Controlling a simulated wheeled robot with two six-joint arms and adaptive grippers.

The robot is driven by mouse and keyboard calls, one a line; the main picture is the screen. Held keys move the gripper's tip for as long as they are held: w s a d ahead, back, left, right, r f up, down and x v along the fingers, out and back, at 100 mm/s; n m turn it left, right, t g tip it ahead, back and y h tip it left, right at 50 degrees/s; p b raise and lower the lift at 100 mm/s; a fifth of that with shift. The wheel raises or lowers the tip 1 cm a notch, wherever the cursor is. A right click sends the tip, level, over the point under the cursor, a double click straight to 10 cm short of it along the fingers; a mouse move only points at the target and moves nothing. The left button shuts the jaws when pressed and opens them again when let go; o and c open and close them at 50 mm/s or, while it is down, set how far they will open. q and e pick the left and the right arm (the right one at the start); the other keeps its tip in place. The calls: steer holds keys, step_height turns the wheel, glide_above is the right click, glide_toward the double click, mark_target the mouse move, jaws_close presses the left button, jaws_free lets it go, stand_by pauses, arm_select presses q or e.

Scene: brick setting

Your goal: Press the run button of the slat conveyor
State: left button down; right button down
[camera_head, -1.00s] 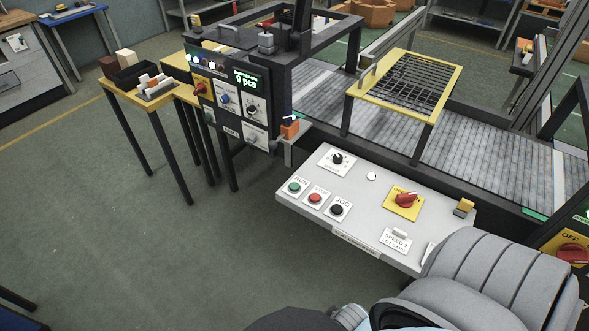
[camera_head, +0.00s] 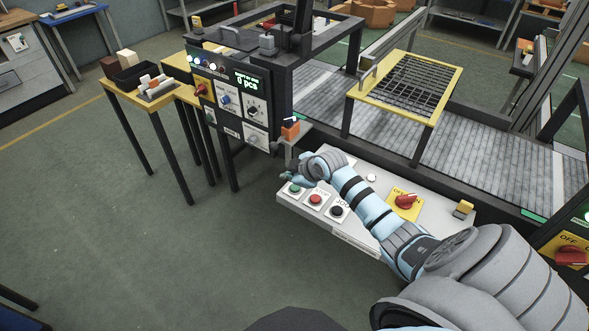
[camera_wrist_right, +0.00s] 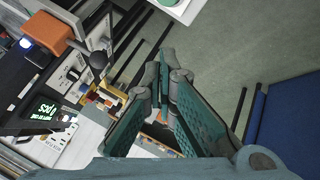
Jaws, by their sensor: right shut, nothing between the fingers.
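The slat conveyor (camera_head: 500,155) runs across the right half of the head view, with a light grey control panel (camera_head: 434,219) in front of it. The green run button (camera_head: 295,189) is at the panel's left end, beside a red button (camera_head: 315,198) and a black jog button (camera_head: 336,210). My right gripper (camera_head: 284,177) is shut and empty, close to the run button and seemingly above it; the exact gap cannot be told. In the right wrist view the shut fingers (camera_wrist_right: 165,62) show, with part of a green button (camera_wrist_right: 178,2) at the top edge. My left gripper is out of view.
A dark control cabinet (camera_head: 235,100) with knobs and a display stands left of the panel. An orange block (camera_head: 290,128) sits near the cabinet. Open floor lies at front left.

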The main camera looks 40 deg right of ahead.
steer(key=shift+t, duration=0.4)
steer(key=w+d+r, duration=0.2)
steer(key=d, duration=0.1)
steer(key=shift+w+d+r, duration=0.1)
steer(key=shift+w+r, duration=0.25)
steer(key=shift+r, duration=0.05)
steer(key=shift+f, duration=0.15)
steer(key=b, duration=0.8)
glide_above(293, 188)
step_height(293, 188, down, 8)
steer(key=shift+s+f, duration=0.1)
steer(key=shift+f, duration=0.25)
steer(key=shift+f, duration=0.1)
steer(key=shift+f+b, duration=0.3)
steer(key=shift+b, duration=0.05)
